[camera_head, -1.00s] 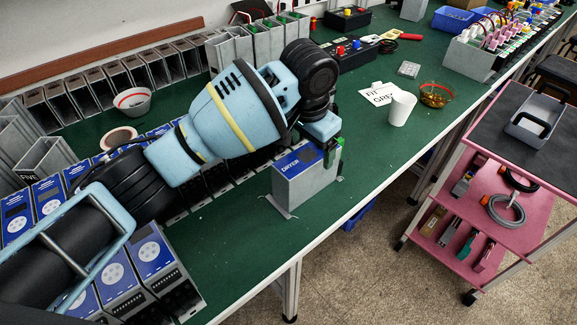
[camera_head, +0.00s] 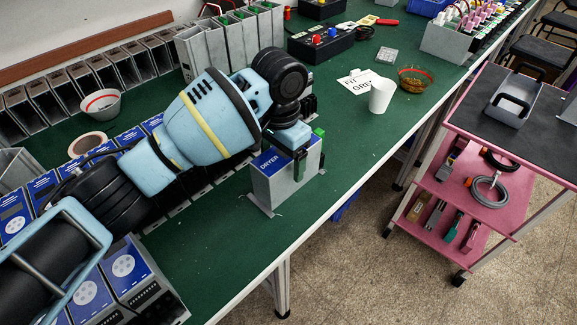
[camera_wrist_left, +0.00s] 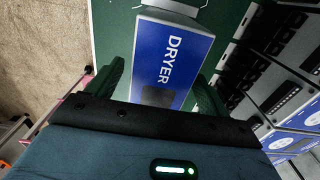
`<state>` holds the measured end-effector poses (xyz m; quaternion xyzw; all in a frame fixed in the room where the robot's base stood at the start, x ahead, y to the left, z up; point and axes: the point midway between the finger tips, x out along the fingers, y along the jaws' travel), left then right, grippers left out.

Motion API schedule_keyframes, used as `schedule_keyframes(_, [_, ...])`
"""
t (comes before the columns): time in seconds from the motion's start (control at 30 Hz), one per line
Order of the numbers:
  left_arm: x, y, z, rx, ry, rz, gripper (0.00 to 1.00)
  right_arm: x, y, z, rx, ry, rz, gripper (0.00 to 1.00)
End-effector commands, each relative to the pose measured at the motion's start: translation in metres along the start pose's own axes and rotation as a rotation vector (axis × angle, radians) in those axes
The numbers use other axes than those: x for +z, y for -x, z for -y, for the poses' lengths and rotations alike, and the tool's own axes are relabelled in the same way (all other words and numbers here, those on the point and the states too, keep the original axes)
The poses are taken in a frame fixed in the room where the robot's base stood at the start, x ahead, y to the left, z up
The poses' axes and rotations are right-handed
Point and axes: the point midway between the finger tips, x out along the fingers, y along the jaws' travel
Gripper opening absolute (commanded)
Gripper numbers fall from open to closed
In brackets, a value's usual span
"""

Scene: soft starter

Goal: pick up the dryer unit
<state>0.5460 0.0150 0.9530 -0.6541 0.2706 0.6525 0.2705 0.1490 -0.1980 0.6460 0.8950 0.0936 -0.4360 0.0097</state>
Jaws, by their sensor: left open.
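The dryer unit (camera_head: 285,183) is a grey box with a blue top marked DRYER, standing upright on the green bench near its front edge. My left gripper (camera_head: 301,160) is at its top, coming down from above, and its arm enters from the left. In the left wrist view the blue DRYER face (camera_wrist_left: 170,58) lies between the two dark green fingers (camera_wrist_left: 157,88), one on each side. The fingers are open, and I cannot tell whether either touches the box. My right gripper is not in view.
Rows of blue-faced units (camera_head: 127,273) and empty grey housings (camera_head: 90,80) fill the bench at left and back. A white cup (camera_head: 381,96), a paper sign (camera_head: 357,82) and an amber bowl (camera_head: 415,78) stand to the right. A pink trolley (camera_head: 470,195) stands beyond the bench edge.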

Motion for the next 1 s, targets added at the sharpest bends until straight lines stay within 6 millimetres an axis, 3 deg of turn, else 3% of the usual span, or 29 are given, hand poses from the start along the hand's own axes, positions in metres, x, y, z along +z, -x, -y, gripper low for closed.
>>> schedule_keyframes(0.23, [0.001, -0.036, -0.001, 0.001, 0.001, 0.004, 0.8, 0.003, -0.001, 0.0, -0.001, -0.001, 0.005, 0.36])
schedule_keyframes(0.57, [0.001, -0.041, -0.001, 0.0, 0.0, 0.001, 0.8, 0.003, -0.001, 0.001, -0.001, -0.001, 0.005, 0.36])
schedule_keyframes(1.0, [0.001, -0.041, -0.001, 0.0, 0.0, 0.002, 0.24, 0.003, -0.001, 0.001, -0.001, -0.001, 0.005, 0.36])
